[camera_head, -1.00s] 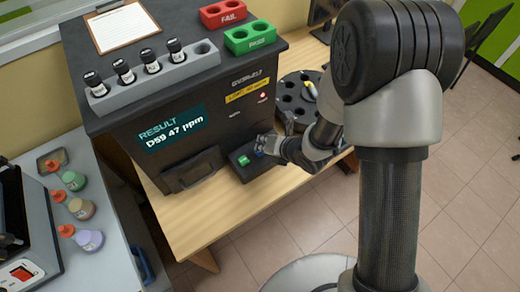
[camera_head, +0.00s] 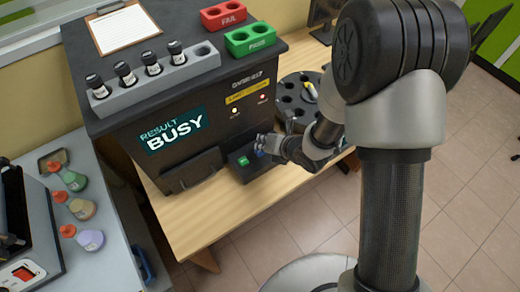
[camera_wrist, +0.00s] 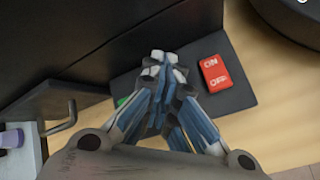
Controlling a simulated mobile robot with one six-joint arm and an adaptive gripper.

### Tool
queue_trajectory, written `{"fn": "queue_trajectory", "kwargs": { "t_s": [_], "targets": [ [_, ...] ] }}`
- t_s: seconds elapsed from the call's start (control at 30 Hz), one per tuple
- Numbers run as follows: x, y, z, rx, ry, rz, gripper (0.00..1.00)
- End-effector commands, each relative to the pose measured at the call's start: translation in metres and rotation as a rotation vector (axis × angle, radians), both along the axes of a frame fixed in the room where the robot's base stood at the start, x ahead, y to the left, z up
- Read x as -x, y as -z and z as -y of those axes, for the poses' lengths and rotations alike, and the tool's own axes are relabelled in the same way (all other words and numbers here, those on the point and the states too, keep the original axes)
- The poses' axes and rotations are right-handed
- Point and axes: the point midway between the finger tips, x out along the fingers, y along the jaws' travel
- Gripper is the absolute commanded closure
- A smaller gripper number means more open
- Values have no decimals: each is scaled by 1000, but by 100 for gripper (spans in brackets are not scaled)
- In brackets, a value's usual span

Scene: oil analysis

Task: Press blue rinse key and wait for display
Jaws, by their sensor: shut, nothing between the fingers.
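The analyser (camera_head: 215,115) is a dark cabinet on a wooden bench. Its display (camera_head: 174,130) reads "RESULT BUSY". A low black key box (camera_head: 243,172) stands at its front foot, with a green key (camera_head: 243,161) showing. My gripper (camera_head: 264,144) is shut and empty, with its fingertips at the right part of that box. In the wrist view the shut fingers (camera_wrist: 165,66) cover the middle of the box, beside a red ON/OFF switch (camera_wrist: 214,73). A sliver of the green key (camera_wrist: 123,101) shows left of them. The blue rinse key is not clearly visible; contact cannot be told.
A grey rack (camera_head: 160,85) with several black-capped vials, a red FAIL holder (camera_head: 224,17), a green PASS holder (camera_head: 250,40) and a clipboard (camera_head: 125,27) lie on top. A dark carousel (camera_head: 292,92) stands right.

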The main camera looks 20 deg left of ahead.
Motion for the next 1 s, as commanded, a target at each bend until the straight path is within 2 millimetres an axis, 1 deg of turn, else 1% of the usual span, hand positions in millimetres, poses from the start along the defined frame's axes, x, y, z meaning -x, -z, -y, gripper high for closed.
{"fn": "queue_trajectory", "kwargs": {
  "t_s": [0.07, 0.37, 0.47, 0.57, 0.9, 1.0],
  "targets": [
    [0, -4, 0, 0, 1, 1, 100],
    [0, -4, 0, 0, 1, -1, 100],
    [0, -7, 0, -1, 1, 0, 100],
    [0, -15, 0, 0, 2, 0, 100],
    [0, -50, 0, -1, 2, 1, 100],
    [0, -54, 0, 0, 2, 0, 100]
  ]
}}
